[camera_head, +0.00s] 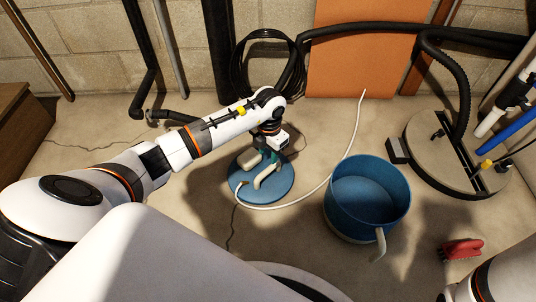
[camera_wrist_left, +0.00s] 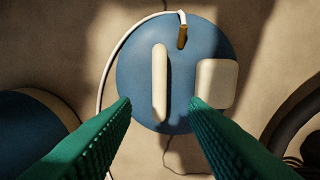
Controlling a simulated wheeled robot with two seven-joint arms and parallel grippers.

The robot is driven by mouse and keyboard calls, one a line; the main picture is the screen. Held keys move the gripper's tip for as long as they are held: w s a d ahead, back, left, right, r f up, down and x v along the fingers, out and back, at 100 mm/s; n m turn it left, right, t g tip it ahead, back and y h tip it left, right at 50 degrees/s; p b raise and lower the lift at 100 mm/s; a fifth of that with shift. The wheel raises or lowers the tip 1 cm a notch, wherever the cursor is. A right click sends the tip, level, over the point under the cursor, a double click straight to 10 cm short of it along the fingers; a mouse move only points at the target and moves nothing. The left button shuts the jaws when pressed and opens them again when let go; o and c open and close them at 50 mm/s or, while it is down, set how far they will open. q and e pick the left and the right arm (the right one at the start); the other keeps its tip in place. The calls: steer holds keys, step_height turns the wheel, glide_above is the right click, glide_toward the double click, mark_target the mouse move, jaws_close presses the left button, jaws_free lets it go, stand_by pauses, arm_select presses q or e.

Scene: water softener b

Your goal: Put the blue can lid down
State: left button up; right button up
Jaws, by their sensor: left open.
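The round blue can lid (camera_head: 286,192) lies flat on the floor, and it fills the middle of the left wrist view (camera_wrist_left: 135,75). Its cream bar handle (camera_wrist_left: 159,83) stands on top. A pale box (camera_wrist_left: 216,83) and a brass fitting (camera_wrist_left: 182,35) with a white tube also show on it. My left gripper (camera_head: 269,162) is over the lid. In the left wrist view its green fingers (camera_wrist_left: 160,104) are open, one on each side of the handle's lower end, with gaps to it. Nothing is held. My right gripper is out of view.
An open blue can (camera_head: 340,200) stands right of the lid. The white tube (camera_head: 330,178) curves from the lid toward the back wall. A round tan cover (camera_head: 425,130) with a black hose lies at the right. A red brush (camera_head: 461,249) lies at the lower right.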

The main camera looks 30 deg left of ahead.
arm_select(q)
step_height(320, 180, up, 4)
steer(key=shift+r+p, duration=0.1)
steer(key=shift+p, duration=0.75)
